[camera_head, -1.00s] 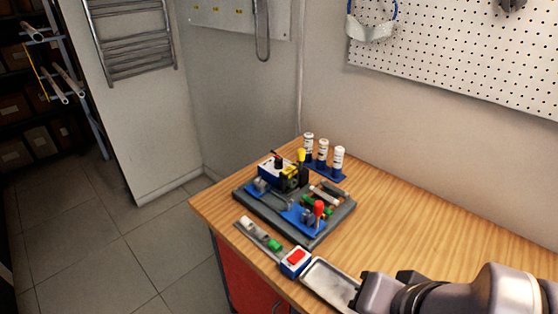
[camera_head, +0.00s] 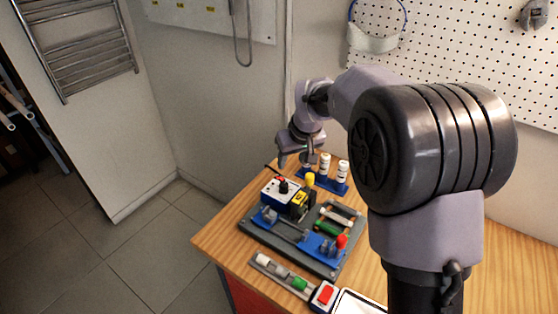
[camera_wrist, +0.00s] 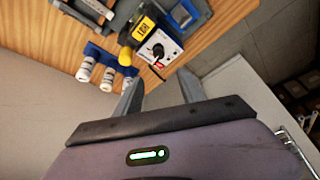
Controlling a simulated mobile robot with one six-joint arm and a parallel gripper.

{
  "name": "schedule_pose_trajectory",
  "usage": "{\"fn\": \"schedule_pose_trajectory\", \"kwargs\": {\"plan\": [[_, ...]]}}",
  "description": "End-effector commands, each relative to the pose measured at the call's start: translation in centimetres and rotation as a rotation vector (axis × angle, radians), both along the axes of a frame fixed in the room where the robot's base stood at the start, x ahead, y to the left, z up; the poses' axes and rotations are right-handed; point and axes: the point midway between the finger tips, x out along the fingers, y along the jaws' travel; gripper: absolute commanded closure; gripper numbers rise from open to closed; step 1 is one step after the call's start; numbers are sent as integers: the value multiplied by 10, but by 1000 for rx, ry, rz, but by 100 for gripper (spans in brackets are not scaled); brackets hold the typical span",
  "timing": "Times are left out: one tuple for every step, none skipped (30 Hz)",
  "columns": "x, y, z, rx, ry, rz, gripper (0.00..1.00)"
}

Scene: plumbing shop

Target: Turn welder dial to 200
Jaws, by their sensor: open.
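The welder is a blue and white box (camera_head: 270,193) with a black round dial (camera_head: 283,186) on its top face. In the wrist view the dial (camera_wrist: 157,50) sits on a white panel with printed marks, too small to read. A red tag-like piece lies beside it. My gripper (camera_head: 294,161) is above and behind the welder in the head view. In the wrist view its two fingers (camera_wrist: 160,80) are apart with nothing between them, pointing toward the dial but short of it. The dial's setting cannot be read.
A yellow-capped black block (camera_head: 300,204) stands beside the welder. White bottles (camera_head: 342,172) stand in a blue rack close to my gripper. A red knob (camera_head: 341,241) and a grey base (camera_head: 318,266) lie nearer.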

Motion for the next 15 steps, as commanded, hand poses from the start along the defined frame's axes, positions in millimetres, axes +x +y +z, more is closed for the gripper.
{"fn": "schedule_pose_trajectory", "kwargs": {"plan": [[2,1,-11,0,3,0,53],[4,2,-17,-1,3,0,53],[7,3,-27,0,4,-1,53],[10,4,-34,0,4,-1,53],[12,5,-41,0,4,-1,53],[16,7,-50,0,4,-1,53],[19,8,-58,0,5,-2,53],[21,9,-65,1,4,-2,53],[25,10,-74,0,4,-2,53],[28,11,-81,0,4,-2,53],[30,12,-88,0,4,-1,53],[34,14,-97,0,3,-2,53],[37,15,-104,0,3,-2,53],[39,16,-111,0,4,-2,53],[42,17,-119,0,3,-3,53]]}}
